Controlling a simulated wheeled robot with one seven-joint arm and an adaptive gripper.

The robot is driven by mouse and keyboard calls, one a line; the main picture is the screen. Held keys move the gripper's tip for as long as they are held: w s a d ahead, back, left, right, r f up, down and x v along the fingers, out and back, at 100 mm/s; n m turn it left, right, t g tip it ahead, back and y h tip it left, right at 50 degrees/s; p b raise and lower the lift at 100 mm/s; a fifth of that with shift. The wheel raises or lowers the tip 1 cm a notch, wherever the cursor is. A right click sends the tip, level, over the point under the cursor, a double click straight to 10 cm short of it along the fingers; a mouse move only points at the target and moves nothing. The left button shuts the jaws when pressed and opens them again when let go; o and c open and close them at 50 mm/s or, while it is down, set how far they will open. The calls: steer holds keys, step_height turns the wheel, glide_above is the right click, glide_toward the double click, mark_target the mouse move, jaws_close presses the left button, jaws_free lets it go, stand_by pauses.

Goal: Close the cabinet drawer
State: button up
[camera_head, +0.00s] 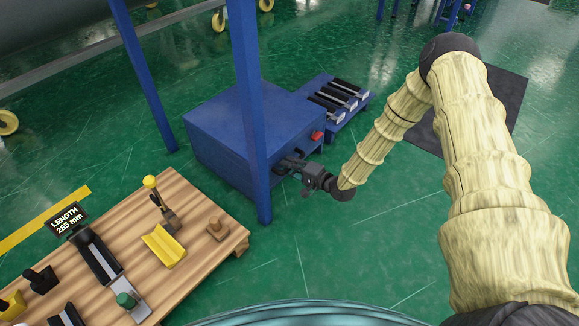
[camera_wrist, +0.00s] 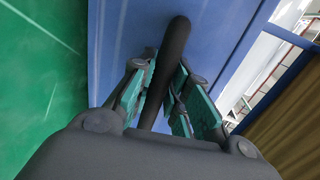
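The blue cabinet (camera_head: 215,125) stands on the green floor behind a blue post. My gripper (camera_head: 291,165) is at its lower right side, low down. In the wrist view, a dark bar-like handle (camera_wrist: 178,38) runs between the green-padded fingers of my gripper (camera_wrist: 161,80), against the cabinet's blue face (camera_wrist: 125,30). The fingers close in on both sides of the handle and appear to hold it; the exact contact is partly hidden. The drawer's edges and how far it stands out cannot be made out clearly.
A blue rack (camera_head: 357,112) with several black-and-silver pieces adjoins the cabinet's far right. A small red part (camera_head: 317,136) is near the handle. A wooden bench (camera_head: 205,251) with tools is at the lower left. The blue post (camera_head: 249,100) stands close by. Floor in front is clear.

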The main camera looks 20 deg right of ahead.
steer(key=shift+o, duration=1.4)
steer(key=shift+w+a, duration=0.15)
steer(key=shift+a, duration=0.05)
steer(key=shift+d, duration=0.15)
steer(key=shift+s+d+r, duration=0.1)
steer(key=shift+s+d, duration=0.3)
steer(key=shift+s, duration=0.2)
steer(key=v, duration=1)
steer(key=shift+s+d, duration=0.25)
steer(key=shift+s, duration=0.05)
